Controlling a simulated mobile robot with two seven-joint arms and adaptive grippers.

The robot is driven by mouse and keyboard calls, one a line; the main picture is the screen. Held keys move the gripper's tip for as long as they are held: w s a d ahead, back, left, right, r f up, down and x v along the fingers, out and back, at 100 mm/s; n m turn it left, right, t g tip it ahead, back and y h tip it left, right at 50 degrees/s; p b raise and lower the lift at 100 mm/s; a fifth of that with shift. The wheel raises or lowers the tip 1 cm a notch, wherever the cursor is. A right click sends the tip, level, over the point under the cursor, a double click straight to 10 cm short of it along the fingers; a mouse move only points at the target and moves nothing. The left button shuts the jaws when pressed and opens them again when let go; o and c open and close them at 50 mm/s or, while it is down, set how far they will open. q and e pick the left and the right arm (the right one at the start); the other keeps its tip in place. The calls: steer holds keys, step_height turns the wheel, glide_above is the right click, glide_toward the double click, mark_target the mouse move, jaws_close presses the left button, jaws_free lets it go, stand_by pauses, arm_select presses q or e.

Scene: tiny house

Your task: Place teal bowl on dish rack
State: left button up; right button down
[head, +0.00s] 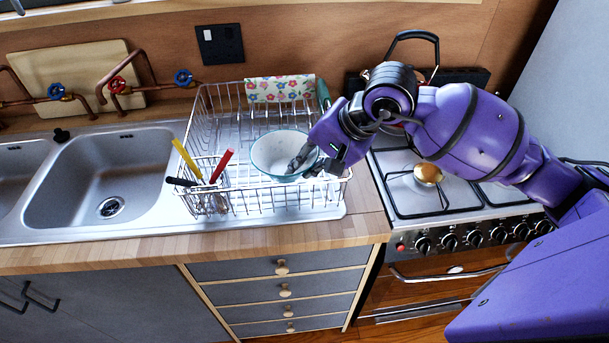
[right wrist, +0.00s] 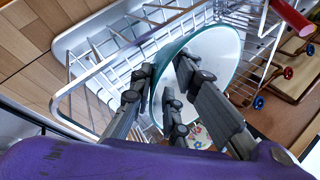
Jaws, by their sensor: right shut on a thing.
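The teal bowl (head: 277,152), white inside with a teal rim, is at the dish rack (head: 213,107), inside its wire outline near the front right. I cannot tell whether its base touches the rack. My right gripper (head: 305,162) is shut on the bowl's right rim. In the right wrist view the gripper (right wrist: 172,92) has its fingers on both sides of the rim of the bowl (right wrist: 216,52). The wire rack (right wrist: 97,80) shows around and under the bowl there. My left gripper is not in view.
A cutlery basket (head: 206,197) with yellow, red and black handles stands at the rack's front left. A floral cloth (head: 279,89) hangs at its back. The sink (head: 103,180) is left; the stove (head: 450,185) with a kettle (head: 405,72) is right.

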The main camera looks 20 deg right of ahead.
step_height(320, 180, down, 4)
steer(key=shift+r, duration=0.15)
steer(key=shift+f, duration=0.25)
steer(key=c, duration=1.7)
jaws_free()
